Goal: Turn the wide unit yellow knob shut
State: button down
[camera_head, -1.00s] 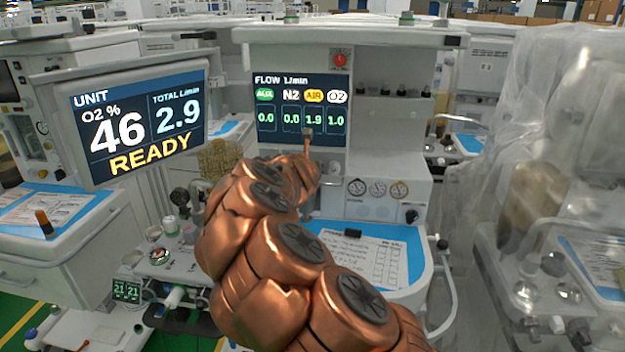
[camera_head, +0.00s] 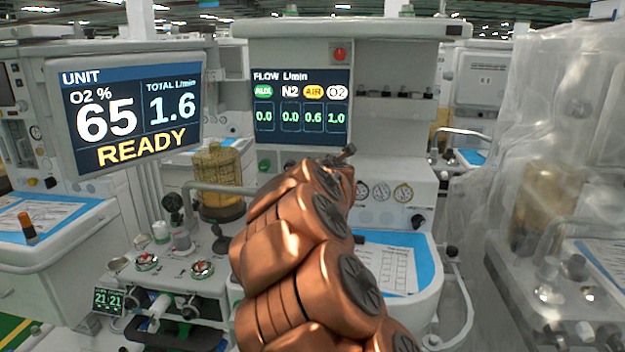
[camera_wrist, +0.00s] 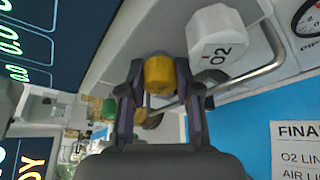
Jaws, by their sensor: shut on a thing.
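In the wrist view the yellow knob (camera_wrist: 159,73) sits between the two dark fingers of my gripper (camera_wrist: 162,84), which is shut on it. A white knob marked O2 (camera_wrist: 220,42) stands just to its right, close to the right finger. In the head view my copper arm hides the knobs, and only a small dark part of my gripper (camera_head: 343,155) shows below the flow screen. The flow screen (camera_head: 301,107) reads AUX 0.0, N2 0.0, AIR 0.6 and O2 1.0; the AIR label is yellow.
The unit monitor (camera_head: 127,108) at left reads O2 65%, total 1.6, READY. Round gauges (camera_head: 403,192) are right of my arm, above a blue-edged worktop (camera_head: 421,243) with a paper. A plastic-draped machine (camera_head: 535,170) stands close on the right.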

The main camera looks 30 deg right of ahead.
jog(key=shift+f+m+t+b, duration=0.1)
jog(key=shift+m+t+b, duration=0.4)
jog(key=shift+m+b, duration=0.4)
jog(key=c, duration=1.1)
grip_release()
jog(key=v, duration=1.2)
jog(key=shift+d, duration=0.2)
